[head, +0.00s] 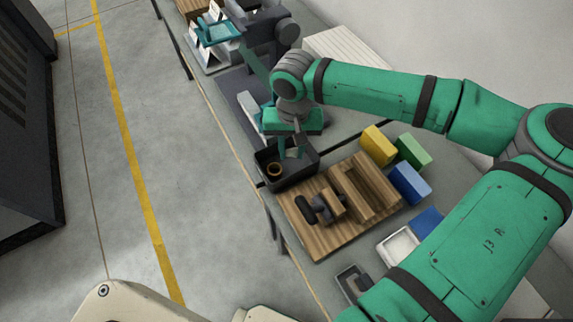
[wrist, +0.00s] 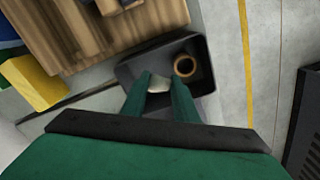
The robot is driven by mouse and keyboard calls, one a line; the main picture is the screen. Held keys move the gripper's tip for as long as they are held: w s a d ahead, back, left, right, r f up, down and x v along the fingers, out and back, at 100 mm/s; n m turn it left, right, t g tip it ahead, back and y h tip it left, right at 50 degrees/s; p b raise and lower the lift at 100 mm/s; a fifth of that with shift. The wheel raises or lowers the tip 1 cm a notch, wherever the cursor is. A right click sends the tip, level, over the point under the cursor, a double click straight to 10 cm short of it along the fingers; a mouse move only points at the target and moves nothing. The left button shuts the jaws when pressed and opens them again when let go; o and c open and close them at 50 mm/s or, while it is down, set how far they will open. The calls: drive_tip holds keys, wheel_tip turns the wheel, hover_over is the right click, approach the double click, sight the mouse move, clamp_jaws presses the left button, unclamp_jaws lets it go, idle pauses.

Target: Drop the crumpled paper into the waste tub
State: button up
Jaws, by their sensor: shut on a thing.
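The waste tub (head: 268,158) is a black open box on the bench, at the far end of a wooden board. It also shows in the wrist view (wrist: 132,70). A brown ring-shaped thing (wrist: 184,66) lies inside it. My gripper (head: 290,152) is over the tub, its green fingers pointing down into the opening. In the wrist view the fingertips (wrist: 160,82) are closed on the pale crumpled paper (wrist: 158,86), which shows between them. How far the paper is above the tub floor I cannot tell.
The wooden board (head: 320,240) with wooden pieces and a dark tool lies beside the tub. Yellow (head: 378,146), green (head: 414,152) and blue (head: 408,184) blocks stand to the right. A white tray (head: 400,244) is nearer. The bench's left edge runs close to the tub, with open floor beyond.

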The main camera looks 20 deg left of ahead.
drive_tip(key=shift+d+f, duration=0.2)
drive_tip(key=shift+f, duration=0.15)
drive_tip(key=shift+w, duration=0.15)
drive_tip(key=shift+d, duration=0.1)
drive_tip(key=o, duration=1.1)
drive_tip(key=shift+w, duration=0.1)
wheel_tip(320, 180, up, 11)
drive_tip(key=shift+f, duration=0.15)
